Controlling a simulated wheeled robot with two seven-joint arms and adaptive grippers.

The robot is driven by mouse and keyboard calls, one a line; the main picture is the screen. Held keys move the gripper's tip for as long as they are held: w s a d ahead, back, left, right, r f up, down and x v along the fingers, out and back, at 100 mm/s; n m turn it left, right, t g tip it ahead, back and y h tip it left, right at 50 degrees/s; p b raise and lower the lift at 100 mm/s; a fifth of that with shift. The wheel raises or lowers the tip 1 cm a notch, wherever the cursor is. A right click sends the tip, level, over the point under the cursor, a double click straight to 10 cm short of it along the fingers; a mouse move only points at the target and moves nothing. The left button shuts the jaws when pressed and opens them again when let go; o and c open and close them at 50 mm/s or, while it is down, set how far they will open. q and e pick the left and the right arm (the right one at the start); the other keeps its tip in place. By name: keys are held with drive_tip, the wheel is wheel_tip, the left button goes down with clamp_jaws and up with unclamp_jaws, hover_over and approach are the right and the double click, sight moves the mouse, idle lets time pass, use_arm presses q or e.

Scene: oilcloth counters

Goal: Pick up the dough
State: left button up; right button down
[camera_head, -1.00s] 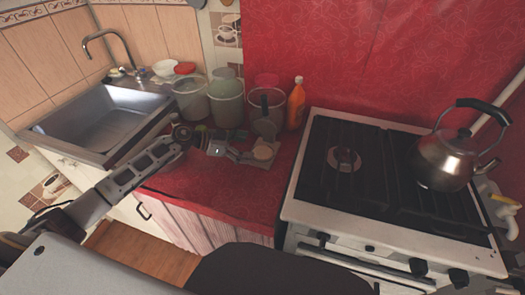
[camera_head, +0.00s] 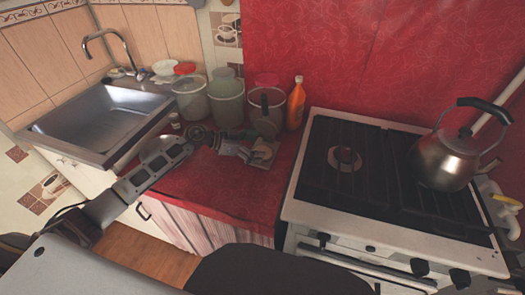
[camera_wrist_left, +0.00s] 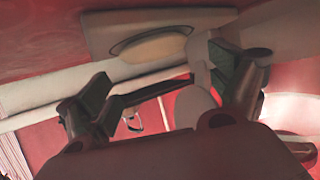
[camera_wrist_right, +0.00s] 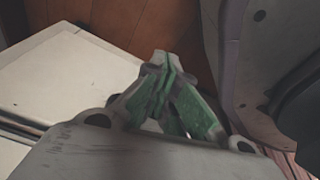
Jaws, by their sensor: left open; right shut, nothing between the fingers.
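The dough (camera_head: 262,149) is a pale beige round lump on a small board (camera_head: 257,163) at the back of the red counter. In the left wrist view the dough (camera_wrist_left: 150,47) is a flat tan oval on the pale board (camera_wrist_left: 100,36). My left gripper (camera_head: 250,154) is open at the dough, its fingers overlapping part of it in the head view. The left wrist view shows the open fingers (camera_wrist_left: 162,92) apart, with the dough beyond them; I cannot tell if they touch it. My right gripper (camera_wrist_right: 165,75) is shut and empty, away from the counter items.
Several pots and canisters (camera_head: 226,97) and an orange bottle (camera_head: 296,104) stand behind the board. The stove (camera_head: 385,175) with a kettle (camera_head: 446,160) is to the right, the sink (camera_head: 102,120) to the left. The red counter front (camera_head: 215,190) is clear.

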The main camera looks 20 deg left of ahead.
use_arm(q)
drive_tip(key=shift+x, duration=0.95)
drive_tip(key=shift+f, duration=0.1)
drive_tip(key=c, duration=1.3)
drive_tip(key=shift+o, duration=0.2)
use_arm(e)
drive_tip(key=shift+w+a+r, duration=0.1)
drive_tip(key=shift+w+a, duration=0.05)
drive_tip(key=shift+w, duration=0.05)
drive_tip(key=shift+s+d, duration=0.1)
drive_tip(key=shift+d, duration=0.1)
